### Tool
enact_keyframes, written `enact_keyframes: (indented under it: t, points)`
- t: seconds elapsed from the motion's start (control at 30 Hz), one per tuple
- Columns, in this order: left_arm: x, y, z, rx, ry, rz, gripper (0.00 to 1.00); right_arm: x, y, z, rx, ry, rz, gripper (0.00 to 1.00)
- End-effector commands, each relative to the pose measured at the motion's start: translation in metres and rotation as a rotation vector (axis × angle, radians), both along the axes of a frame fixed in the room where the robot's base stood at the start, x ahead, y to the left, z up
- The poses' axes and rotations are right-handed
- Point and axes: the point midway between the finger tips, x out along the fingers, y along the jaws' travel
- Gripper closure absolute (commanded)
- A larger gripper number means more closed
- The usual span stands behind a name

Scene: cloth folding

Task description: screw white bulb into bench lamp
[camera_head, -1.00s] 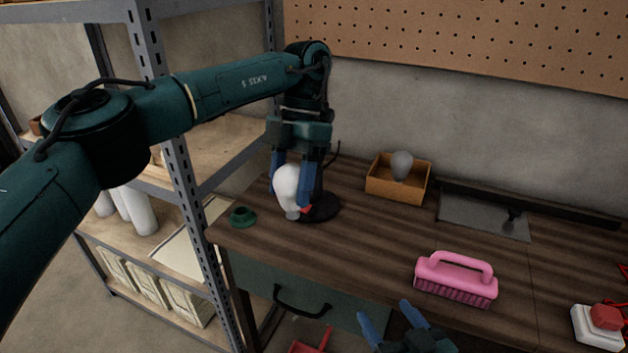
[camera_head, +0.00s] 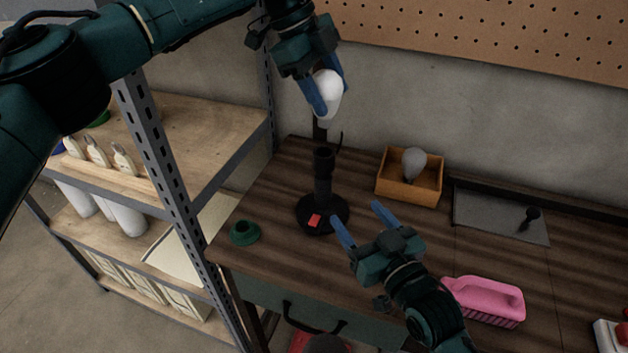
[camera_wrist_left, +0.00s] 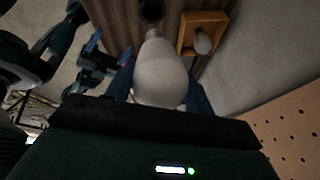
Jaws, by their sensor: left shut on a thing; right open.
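My left gripper (camera_head: 326,95) is shut on the white bulb (camera_head: 328,92) and holds it in the air above the bench lamp. The bulb also shows between the fingers in the left wrist view (camera_wrist_left: 160,75), its narrow end pointing away from the gripper. The black bench lamp (camera_head: 323,185) stands upright on the workbench, with a round base, a red patch on it and a socket at its top. My right gripper (camera_head: 356,224) is open and empty, to the right of the lamp's base and in front of it.
An orange box (camera_head: 409,190) with a grey bulb (camera_head: 413,163) stands right of the lamp. A green ring-shaped piece (camera_head: 244,232) lies at the bench's left edge. A pink brush (camera_head: 488,300) lies at the front right. A metal shelf upright (camera_head: 180,185) stands left of the bench.

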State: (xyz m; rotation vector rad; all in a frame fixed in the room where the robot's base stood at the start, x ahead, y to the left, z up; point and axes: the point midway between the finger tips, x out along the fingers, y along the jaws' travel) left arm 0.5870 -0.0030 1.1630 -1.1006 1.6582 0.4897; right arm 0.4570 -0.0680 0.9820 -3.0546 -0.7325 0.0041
Motion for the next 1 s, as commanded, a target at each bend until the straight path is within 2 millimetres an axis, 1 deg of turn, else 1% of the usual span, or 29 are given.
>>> enact_keyframes:
  t: [0.37, 0.53, 0.67, 1.0]
  points:
    - [0.001, -0.001, 0.001, 0.002, 0.001, 0.020, 0.69, 0.001, 0.000, 0.001, 0.000, -0.001, 0.001, 0.34]
    - [0.001, -0.001, 0.001, 0.002, 0.001, 0.020, 0.69, 0.008, 0.003, 0.001, 0.000, -0.002, 0.000, 0.34]
    - [0.001, -0.001, 0.001, 0.002, 0.001, 0.020, 0.69, 0.024, 0.012, 0.002, 0.001, -0.004, 0.000, 0.34]
    - [0.001, -0.001, 0.001, 0.002, 0.001, 0.019, 0.69, 0.081, 0.041, 0.002, 0.000, -0.003, 0.001, 0.34]
